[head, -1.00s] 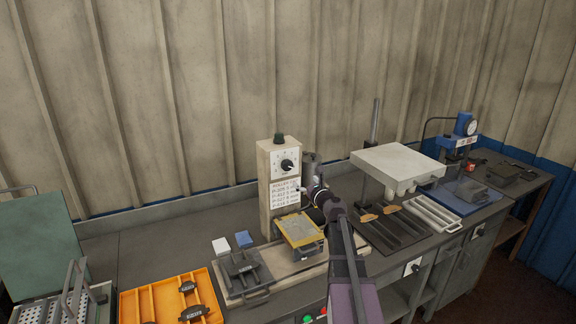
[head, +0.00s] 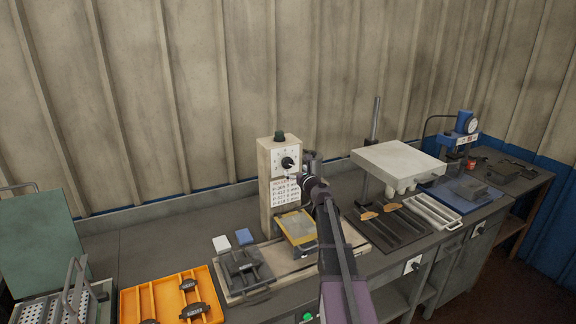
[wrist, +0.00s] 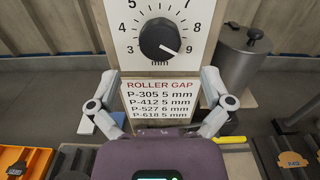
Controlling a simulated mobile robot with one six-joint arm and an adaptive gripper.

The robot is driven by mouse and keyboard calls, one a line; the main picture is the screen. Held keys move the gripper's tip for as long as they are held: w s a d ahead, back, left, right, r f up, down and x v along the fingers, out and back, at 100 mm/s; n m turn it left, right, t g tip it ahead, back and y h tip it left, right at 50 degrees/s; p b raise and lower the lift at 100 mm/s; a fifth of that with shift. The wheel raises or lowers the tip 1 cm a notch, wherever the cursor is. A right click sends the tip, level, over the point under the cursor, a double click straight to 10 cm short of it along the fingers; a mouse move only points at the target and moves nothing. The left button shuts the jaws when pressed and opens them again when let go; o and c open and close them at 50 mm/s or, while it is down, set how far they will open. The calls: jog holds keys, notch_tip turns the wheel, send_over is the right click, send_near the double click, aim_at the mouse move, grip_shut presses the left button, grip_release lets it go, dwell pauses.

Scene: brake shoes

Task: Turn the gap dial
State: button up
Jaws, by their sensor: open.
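The gap dial is a round black knob (wrist: 160,39) on a white numbered plate. In the wrist view its white mark points toward the 9 at the lower right. In the head view the dial (head: 288,163) is on the front of a beige column (head: 266,190). My gripper (wrist: 159,88) is open and empty. Its two fingers are spread wide below the dial, on either side of the card (wrist: 160,104) headed ROLLER GAP, and do not hold the knob. The card reads P-305 5 mm, P-412 5 mm, P-527 6 mm, P-618 5 mm.
A grey cylinder (wrist: 240,55) stands right of the column. A yellow-topped unit (head: 297,228) sits at its foot. An orange tray (head: 127,305) is at the left; a white-topped stand (head: 398,160) and dark tray (head: 385,237) are to the right.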

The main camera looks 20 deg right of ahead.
aim_at(289, 164)
jog(key=shift+w+a, duration=0.1)
jog(key=shift+w, duration=2.9)
jog(key=c, duration=1.1)
